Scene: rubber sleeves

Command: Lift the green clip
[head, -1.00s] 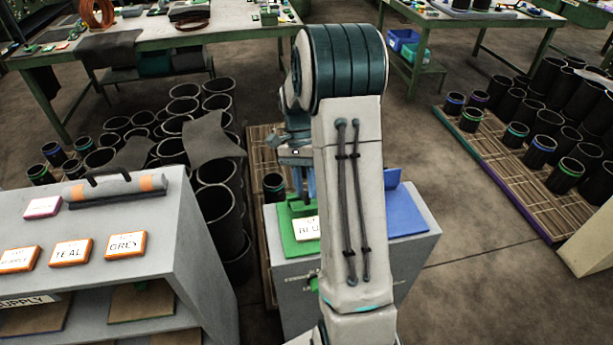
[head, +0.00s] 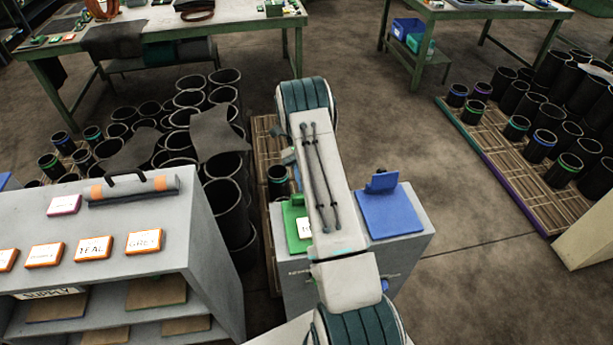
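A green plate (head: 295,238) lies on the left part of the top of a grey cabinet (head: 400,258). A small green raised piece (head: 296,201) stands at its back edge and may be the green clip; my arm covers part of it. A white label card (head: 304,228) lies on the green plate, partly hidden. A blue plate (head: 390,214) with a blue raised piece (head: 381,182) lies on the right part. My arm reaches over the cabinet, and its links hide my gripper, so neither its fingers nor anything between them shows.
A grey shelf unit (head: 215,240) with label cards and a grey roll (head: 130,190) stands at the left. Black rubber sleeves (head: 232,205) crowd the floor behind it. A pallet of sleeves (head: 520,165) lies at the right. The floor right of the cabinet is clear.

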